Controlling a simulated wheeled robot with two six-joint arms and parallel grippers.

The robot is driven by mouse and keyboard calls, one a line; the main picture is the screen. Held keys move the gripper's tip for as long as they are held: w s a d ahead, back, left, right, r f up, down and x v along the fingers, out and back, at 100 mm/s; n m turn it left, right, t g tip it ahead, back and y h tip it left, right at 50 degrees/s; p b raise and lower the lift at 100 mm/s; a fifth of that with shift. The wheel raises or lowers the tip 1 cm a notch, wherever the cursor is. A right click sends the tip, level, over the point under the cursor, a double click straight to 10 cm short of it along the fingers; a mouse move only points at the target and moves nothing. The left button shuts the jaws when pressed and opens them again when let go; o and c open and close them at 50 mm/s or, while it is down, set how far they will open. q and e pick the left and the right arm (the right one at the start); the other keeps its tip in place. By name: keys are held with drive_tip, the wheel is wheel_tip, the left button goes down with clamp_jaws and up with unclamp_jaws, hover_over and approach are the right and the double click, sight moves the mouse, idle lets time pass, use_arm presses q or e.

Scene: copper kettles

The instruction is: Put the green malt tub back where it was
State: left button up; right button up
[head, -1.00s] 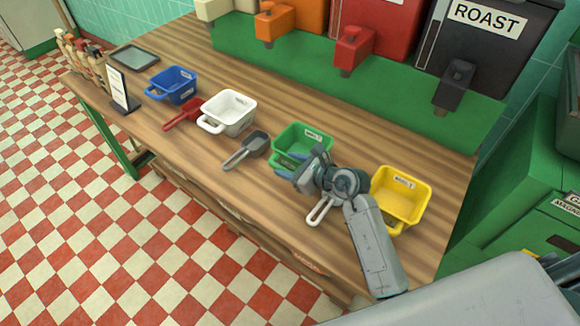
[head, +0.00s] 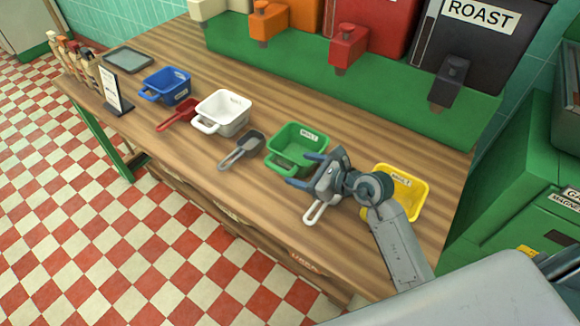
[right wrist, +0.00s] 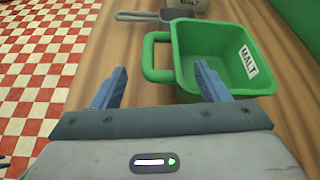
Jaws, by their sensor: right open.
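The green malt tub (head: 297,150) stands upright on the wooden counter, between the grey scoop and the yellow tub. In the right wrist view the tub (right wrist: 207,95) shows its white MALT label, and its handle loop (right wrist: 149,58) points left. My right gripper (head: 304,170) is open and empty at the tub's near right side. In the right wrist view its two blue fingers (right wrist: 162,84) are spread, with the handle ahead of and between their tips. I cannot tell whether a finger touches the tub.
A yellow tub (head: 408,187) stands right, partly behind my right arm. A white-handled scoop (head: 315,211) lies by my gripper. A grey scoop (head: 241,149), white tub (head: 222,113), red scoop (head: 179,114) and blue tub (head: 167,85) line the left. Dispensers stand behind.

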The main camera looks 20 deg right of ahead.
drive_tip(key=shift+b+v, duration=0.3)
drive_tip(key=shift+v, duration=2.55)
